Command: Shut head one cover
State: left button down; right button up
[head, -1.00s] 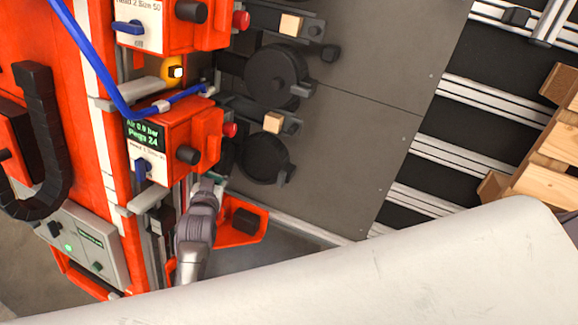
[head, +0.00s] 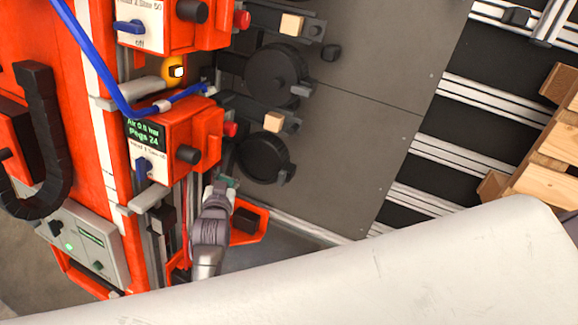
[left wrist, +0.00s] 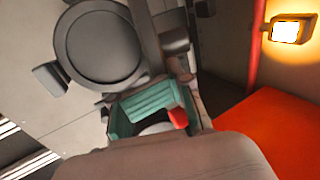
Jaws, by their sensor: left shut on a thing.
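Head one is the lower red unit (head: 170,145) with a small green-lit display, a blue lever and a black knob. Below it, a red bracket-like part with a black block (head: 248,226), seemingly its cover, stands out to the right. My left gripper (head: 222,190) is at that part's left side and hides some of it. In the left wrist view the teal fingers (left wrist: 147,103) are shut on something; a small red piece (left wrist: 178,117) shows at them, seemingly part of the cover. The grip itself is mostly hidden. My right gripper is not in view.
A black round disc (head: 263,158) on the grey panel is just above the gripper. A similar red unit (head: 170,22) is higher up. A blue hose (head: 103,85) crosses the left. A lit amber lamp (head: 175,72) sits between the units. Wooden pallets (head: 545,150) are at right.

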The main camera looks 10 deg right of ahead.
pick_arm(q)
jog(key=shift+s+d, duration=0.2)
jog(key=shift+d, duration=0.2)
